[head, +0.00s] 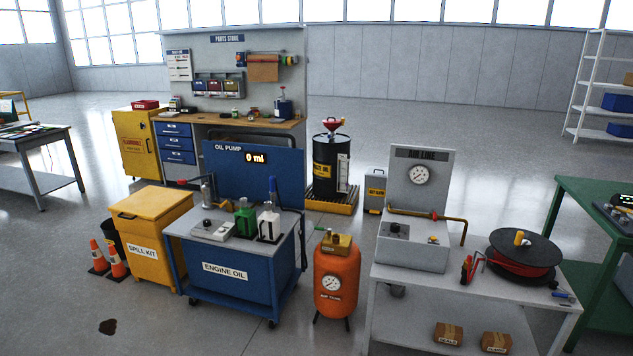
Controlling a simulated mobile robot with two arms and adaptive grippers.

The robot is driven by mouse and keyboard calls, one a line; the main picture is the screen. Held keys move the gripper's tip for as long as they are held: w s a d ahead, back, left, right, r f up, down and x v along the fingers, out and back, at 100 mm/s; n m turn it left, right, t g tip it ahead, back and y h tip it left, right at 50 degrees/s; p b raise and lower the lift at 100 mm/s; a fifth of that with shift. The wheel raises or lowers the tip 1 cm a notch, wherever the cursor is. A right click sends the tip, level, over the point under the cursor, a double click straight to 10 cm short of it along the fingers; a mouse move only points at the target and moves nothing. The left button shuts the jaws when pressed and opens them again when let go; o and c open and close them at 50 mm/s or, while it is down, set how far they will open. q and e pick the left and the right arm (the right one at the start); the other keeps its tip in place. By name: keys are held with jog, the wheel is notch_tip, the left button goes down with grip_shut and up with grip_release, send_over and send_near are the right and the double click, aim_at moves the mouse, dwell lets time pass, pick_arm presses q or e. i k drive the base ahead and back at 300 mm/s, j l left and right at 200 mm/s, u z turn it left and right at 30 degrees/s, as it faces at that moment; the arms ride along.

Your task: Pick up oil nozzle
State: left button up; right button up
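The blue oil cart (246,287), labelled ENGINE OIL, stands left of centre with a blue OIL PUMP panel (270,177) reading 0 ml. A thin dark piece with a red end (183,181) sticks out left at the panel's left edge, near a grey upright cylinder (206,193). It may be the oil nozzle, but it is too small to be sure. A blue-handled upright part (272,187) stands behind a white jug (268,223). A green can (245,219) and a grey box with a knob (212,228) share the cart top. Neither of my grippers is in view.
A yellow spill-kit bin (150,259) and orange cones (116,260) stand left of the cart. An orange air tank (335,285) stands right of it, then a grey air-line bench (480,290).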

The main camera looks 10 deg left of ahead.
aim_at(272, 179)
jog(key=i+u, duration=0.3)
jog(key=i, duration=1.5)
